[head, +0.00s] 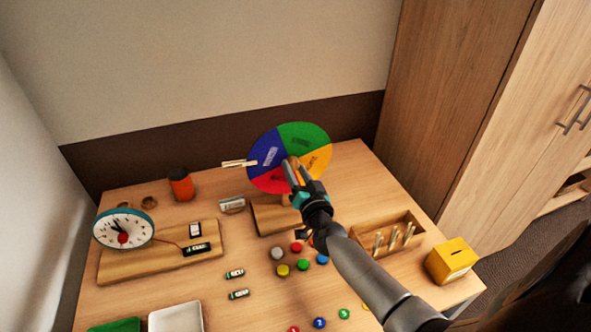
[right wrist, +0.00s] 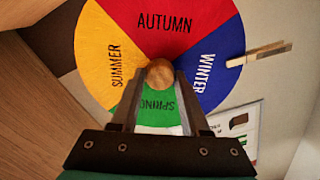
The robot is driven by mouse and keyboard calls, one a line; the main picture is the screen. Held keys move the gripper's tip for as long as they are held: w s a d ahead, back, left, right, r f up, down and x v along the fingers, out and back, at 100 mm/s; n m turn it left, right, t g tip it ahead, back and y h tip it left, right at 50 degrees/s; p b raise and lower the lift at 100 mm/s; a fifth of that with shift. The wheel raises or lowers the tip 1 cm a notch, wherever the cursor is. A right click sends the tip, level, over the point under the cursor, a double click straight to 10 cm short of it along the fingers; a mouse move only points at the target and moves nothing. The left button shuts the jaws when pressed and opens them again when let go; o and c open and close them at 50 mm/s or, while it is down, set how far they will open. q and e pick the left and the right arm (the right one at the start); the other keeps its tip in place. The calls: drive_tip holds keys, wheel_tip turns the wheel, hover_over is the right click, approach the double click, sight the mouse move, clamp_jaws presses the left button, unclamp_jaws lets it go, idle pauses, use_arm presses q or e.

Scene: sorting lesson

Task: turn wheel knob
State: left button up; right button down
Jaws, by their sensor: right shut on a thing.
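The season wheel (head: 303,137) stands upright at the back of the table, with blue, green, yellow and red quarters. In the right wrist view the wheel (right wrist: 165,20) shows AUTUMN on red at the top, WINTER on blue, SPRING on green and SUMMER on yellow. A round wooden knob (right wrist: 160,73) sits at its centre. My right gripper (right wrist: 159,84) is shut on the knob; in the head view the gripper (head: 292,168) covers part of the wheel's face. A pale clothespin pointer (head: 239,163) is at the wheel's left edge. My left gripper is not in view.
A clock (head: 123,229) and a wooden board (head: 165,258) are at the left, with an orange-and-black container (head: 181,184) behind. Several coloured counters (head: 302,265) lie in front of the wheel. A wooden peg tray (head: 415,228) and a yellow box (head: 452,261) stand at the right.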

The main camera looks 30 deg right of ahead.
drive_tip(key=m, duration=0.5)
drive_tip(key=shift+m, duration=0.3)
drive_tip(key=m+b, duration=0.1)
drive_tip(key=m, duration=0.5)
drive_tip(key=shift+m, duration=0.4)
drive_tip(key=shift+c, duration=1.9)
unclamp_jaws()
drive_tip(key=shift+s, duration=0.1)
drive_tip(key=v, duration=1.5)
drive_tip(key=shift+a, duration=0.15)
